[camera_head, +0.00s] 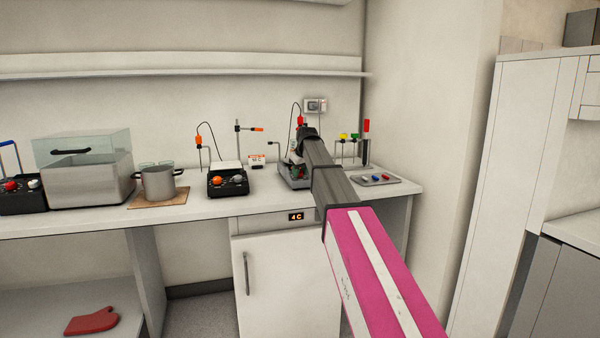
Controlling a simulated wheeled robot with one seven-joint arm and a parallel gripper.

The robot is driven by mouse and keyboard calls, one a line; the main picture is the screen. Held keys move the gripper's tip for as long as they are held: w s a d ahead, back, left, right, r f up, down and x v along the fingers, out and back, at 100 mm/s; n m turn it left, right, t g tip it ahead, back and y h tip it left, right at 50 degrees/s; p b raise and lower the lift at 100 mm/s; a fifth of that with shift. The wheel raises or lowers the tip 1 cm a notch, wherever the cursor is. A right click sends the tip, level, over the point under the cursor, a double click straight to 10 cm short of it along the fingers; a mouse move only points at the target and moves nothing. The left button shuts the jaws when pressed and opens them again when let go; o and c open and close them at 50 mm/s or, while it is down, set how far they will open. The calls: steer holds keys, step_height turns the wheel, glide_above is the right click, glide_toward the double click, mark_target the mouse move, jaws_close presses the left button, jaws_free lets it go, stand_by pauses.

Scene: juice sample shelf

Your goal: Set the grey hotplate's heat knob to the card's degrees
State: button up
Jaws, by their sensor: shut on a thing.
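The grey hotplate (284,182) stands on the bench right of centre, largely hidden behind my arm. My gripper (297,160) is at the hotplate's front face, small and dark in this view. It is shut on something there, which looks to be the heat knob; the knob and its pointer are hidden. A small white card with orange print (257,161) stands behind and left of the hotplate. Its number is too small to read surely.
A black hotplate (228,184) with an orange knob stands to the left. A pot (159,184) and a glass-lidded bath (90,178) are further left. A grey tray (384,181) with coloured items lies to the right. A shelf (180,72) runs above.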

steer(key=m, duration=0.4)
steer(key=shift+a+m+h, duration=0.1)
steer(key=shift+m+h, duration=0.2)
steer(key=shift+m, duration=2)
steer(key=shift+h, duration=0.3)
steer(key=o, duration=0.9)
steer(key=shift+r, duration=0.1)
steer(key=v, duration=1)
steer(key=shift+s+r, duration=0.25)
steer(key=shift+s, duration=0.1)
